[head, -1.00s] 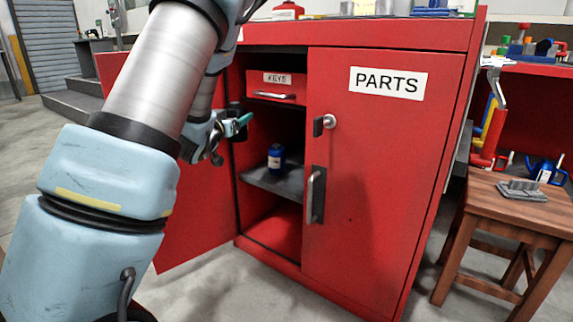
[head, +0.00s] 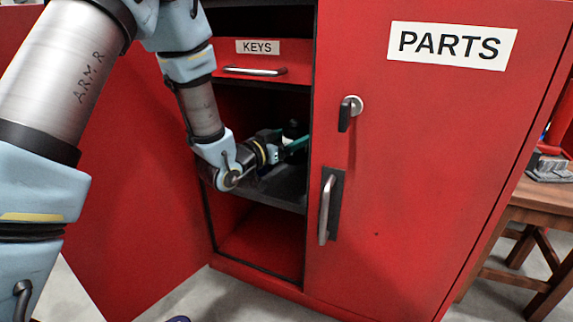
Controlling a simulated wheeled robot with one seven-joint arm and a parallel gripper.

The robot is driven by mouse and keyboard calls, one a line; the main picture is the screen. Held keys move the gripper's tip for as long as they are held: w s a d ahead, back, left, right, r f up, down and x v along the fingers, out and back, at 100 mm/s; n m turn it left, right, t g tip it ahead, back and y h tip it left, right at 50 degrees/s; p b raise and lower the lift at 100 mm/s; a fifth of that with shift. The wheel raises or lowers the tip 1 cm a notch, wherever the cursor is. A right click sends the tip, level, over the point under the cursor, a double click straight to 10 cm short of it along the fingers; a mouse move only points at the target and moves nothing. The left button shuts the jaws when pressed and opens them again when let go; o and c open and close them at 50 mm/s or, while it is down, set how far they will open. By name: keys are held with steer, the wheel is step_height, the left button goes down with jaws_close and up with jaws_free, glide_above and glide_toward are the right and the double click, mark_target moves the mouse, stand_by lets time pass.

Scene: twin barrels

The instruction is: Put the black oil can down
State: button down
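My gripper (head: 292,147) reaches through the open left side of the red cabinet (head: 375,200), just above the dark middle shelf (head: 275,188). Its teal fingers point right, toward the door edge. A small dark can or bottle (head: 294,130) with a pale spot shows right at the fingers, partly covered by them. I cannot tell if this is the black oil can, if it is held, or if it stands behind the fingers. The finger gap is too small and hidden to read.
The right door, marked PARTS (head: 450,45), is shut, with a vertical handle (head: 326,208). A KEYS drawer (head: 262,62) is above my gripper. The left door (head: 135,170) stands open. The lower compartment looks empty. A wooden stool (head: 535,205) stands at right.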

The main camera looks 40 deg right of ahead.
mark_target(286, 162)
steer(key=shift+f+b, duration=1.45)
steer(key=shift+f, duration=1.75)
steer(key=shift+f, duration=0.15)
jaws_free()
steer(key=shift+a, duration=0.2)
steer(key=s+a+p, duration=0.2)
steer(key=a+p, duration=0.1)
steer(key=a, duration=0.8)
steer(key=shift+s+a+p, duration=0.15)
steer(key=shift+a+p, duration=0.1)
steer(key=shift+p, duration=0.1)
